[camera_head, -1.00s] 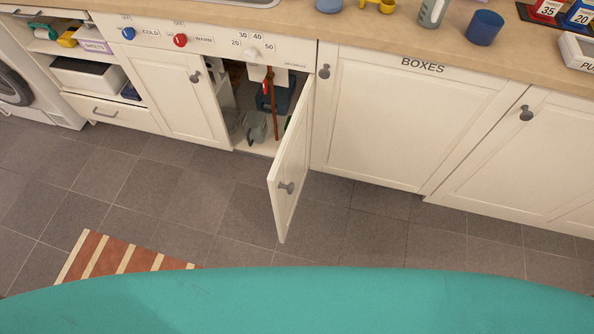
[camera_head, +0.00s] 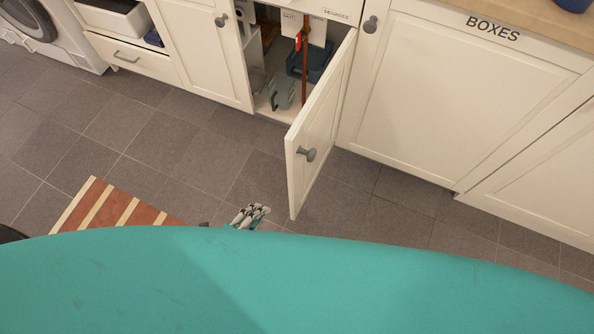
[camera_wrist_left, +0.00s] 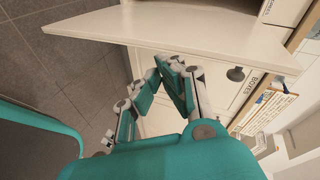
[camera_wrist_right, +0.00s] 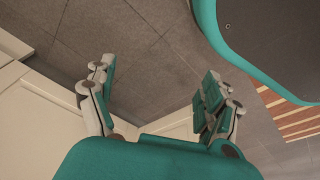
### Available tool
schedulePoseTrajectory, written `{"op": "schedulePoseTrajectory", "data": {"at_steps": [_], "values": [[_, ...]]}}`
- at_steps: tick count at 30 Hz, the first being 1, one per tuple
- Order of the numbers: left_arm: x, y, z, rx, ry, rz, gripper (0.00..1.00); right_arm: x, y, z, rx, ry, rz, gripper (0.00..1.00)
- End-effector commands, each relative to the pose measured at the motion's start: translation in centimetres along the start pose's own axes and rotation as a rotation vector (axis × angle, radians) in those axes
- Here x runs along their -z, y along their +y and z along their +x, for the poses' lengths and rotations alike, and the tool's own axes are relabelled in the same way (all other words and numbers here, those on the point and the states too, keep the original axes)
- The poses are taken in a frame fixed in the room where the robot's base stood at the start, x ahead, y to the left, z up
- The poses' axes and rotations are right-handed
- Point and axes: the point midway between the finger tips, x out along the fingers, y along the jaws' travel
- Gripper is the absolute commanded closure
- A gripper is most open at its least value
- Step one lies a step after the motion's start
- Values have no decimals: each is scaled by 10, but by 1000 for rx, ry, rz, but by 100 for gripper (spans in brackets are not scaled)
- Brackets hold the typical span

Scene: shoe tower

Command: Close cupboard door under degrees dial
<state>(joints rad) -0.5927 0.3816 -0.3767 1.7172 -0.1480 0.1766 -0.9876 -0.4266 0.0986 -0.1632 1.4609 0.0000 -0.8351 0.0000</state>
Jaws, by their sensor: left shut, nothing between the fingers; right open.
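The cream cupboard door (camera_head: 318,125) under the DEGREES label (camera_head: 337,14) stands open, swung out over the floor. Its grey round knob (camera_head: 306,155) is on the outer face near the free edge. My left gripper (camera_head: 250,212) shows low in the head view, in front of and left of the door's free lower corner, apart from it there. In the left wrist view its fingers (camera_wrist_left: 172,68) are shut and empty, close below a cream panel (camera_wrist_left: 175,28) that looks like this door; contact is unclear. My right gripper (camera_wrist_right: 157,78) is open and empty above the floor.
The open cupboard holds a grey-green jug (camera_head: 281,93), a blue container (camera_head: 318,60) and a red-brown pole (camera_head: 305,65). The BOXES cupboard (camera_head: 450,90) to the right is closed. A striped mat (camera_head: 120,207) lies at left. Tiled floor before the door is clear.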

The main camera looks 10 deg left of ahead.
Motion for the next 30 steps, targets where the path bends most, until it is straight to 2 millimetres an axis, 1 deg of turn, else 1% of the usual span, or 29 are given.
{"op": "schedulePoseTrajectory", "data": {"at_steps": [1,3,6,9,11,13,16,28,30], "values": [[21,-13,0,69,69,93,100,8,0,6,-1,14,2,15],[50,-42,-8,162,141,207,100,18,1,-3,-2,22,3,15],[81,-72,-21,262,204,317,100,28,1,-14,-3,29,5,15],[96,-89,-29,319,233,373,100,33,2,-21,-3,33,6,15],[101,-94,-29,333,238,387,100,34,2,-24,-4,33,6,15],[103,-98,-25,338,239,391,100,35,2,-26,-4,34,7,15],[107,-102,-12,339,239,390,100,37,2,-29,-4,36,7,15],[131,-124,64,338,238,389,100,47,3,-48,-5,49,9,15],[115,-125,59,331,237,394,100,48,3,-52,-5,51,9,15]]}}
